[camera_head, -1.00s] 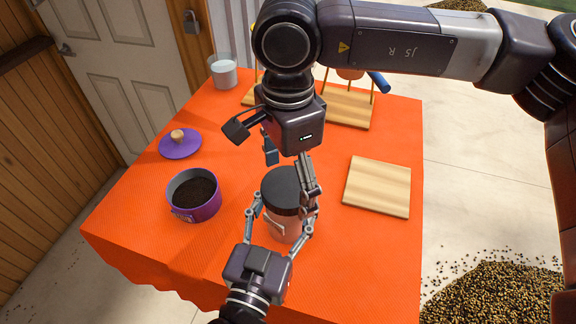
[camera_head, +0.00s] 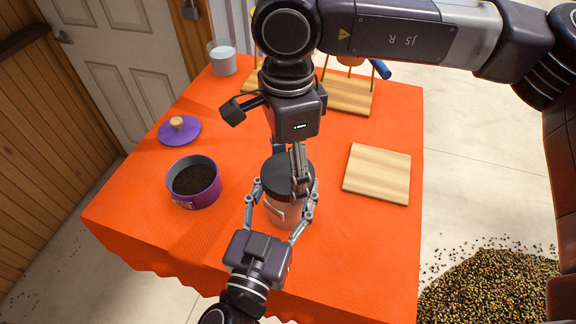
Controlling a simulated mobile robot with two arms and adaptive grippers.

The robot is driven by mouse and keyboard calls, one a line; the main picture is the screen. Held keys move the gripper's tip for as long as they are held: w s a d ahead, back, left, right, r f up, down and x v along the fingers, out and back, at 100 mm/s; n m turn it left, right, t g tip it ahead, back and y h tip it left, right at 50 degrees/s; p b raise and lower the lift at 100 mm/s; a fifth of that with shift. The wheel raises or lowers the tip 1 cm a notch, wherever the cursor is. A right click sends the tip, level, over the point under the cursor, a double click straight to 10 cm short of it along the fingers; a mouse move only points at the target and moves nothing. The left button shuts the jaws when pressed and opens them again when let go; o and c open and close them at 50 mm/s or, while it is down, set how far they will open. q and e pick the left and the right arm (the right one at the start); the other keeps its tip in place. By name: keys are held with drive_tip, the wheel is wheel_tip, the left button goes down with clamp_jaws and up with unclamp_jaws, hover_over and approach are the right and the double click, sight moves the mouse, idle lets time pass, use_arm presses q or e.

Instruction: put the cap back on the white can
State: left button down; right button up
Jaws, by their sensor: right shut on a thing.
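The pale can (camera_head: 283,211) looks pinkish above the orange cloth and stands upright near the table's front. Its black cap (camera_head: 281,170) is at the can's top; I cannot tell whether it is seated or just above the rim. My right gripper (camera_head: 290,172) comes down from above and is shut on the cap, with one finger across its right part and the other mostly hidden behind. My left gripper (camera_head: 282,196) comes from the front with a finger on each side of the can; whether both fingers press on it is unclear.
A purple tin (camera_head: 182,203) of dark grounds and a purple lid (camera_head: 185,136) with a wooden knob are at left. A wooden board (camera_head: 377,174) lies at right. A glass of white stuff (camera_head: 222,62) and a wooden stand (camera_head: 347,96) are behind. Beans cover the floor at right.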

drive_tip(key=o, duration=1.3)
drive_tip(key=shift+o, duration=0.2)
drive_tip(key=shift+r, duration=0.1)
wheel_tip(320, 180, up, 12)
use_arm(q)
drive_tip(key=c, duration=0.6)
unclamp_jaws()
drive_tip(key=shift+c, duration=0.2)
drive_tip(key=shift+s, duration=0.1)
